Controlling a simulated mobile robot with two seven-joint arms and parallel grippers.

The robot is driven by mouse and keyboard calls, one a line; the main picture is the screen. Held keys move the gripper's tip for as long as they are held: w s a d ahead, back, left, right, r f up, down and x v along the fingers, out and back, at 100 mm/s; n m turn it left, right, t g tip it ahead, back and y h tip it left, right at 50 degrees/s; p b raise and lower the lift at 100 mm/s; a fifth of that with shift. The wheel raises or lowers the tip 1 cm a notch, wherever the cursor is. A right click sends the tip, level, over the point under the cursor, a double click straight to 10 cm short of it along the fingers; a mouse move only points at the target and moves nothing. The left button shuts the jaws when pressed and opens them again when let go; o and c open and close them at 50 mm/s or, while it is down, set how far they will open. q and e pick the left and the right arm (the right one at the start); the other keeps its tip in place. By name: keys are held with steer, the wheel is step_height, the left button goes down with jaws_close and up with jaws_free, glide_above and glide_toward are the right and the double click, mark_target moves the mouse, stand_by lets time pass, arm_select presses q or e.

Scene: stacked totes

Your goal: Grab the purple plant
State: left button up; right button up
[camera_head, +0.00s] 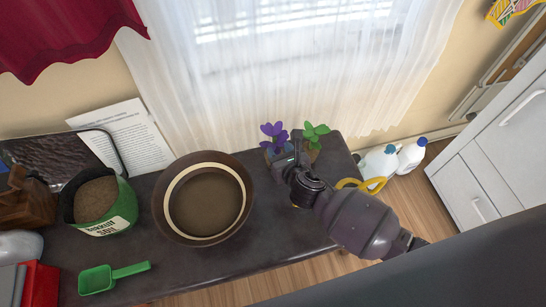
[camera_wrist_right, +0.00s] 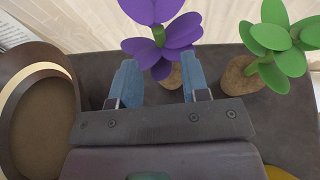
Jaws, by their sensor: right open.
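The purple plant (camera_head: 273,134) stands near the back right edge of the dark table, in front of the curtain. My left gripper is not in view.
A large brown pot (camera_head: 162,205) stands left of the gripper. A green soil bag (camera_head: 112,215), a green scoop (camera_head: 100,280) and a red box (camera_head: 42,283) are further left. White bottles (camera_head: 411,155) stand beyond the table's right end.

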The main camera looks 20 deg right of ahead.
mark_target(275, 145)
steer(key=shift+w+f, duration=0.35)
steer(key=shift+f, duration=0.1)
steer(key=shift+w+a+f+b, duration=0.1)
steer(key=shift+w+f+b, duration=0.65)
steer(key=shift+w+b, duration=0.1)
steer(key=shift+x, duration=1)
steer(key=shift+w+r+b, duration=0.25)
steer(key=shift+w+b, duration=0.05)
steer(key=shift+w, duration=0.05)
steer(key=shift+r, duration=0.1)
steer(key=shift+c, duration=1)
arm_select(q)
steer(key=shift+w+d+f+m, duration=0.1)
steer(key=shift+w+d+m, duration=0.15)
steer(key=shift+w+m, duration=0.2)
arm_select(e)
jaws_close()
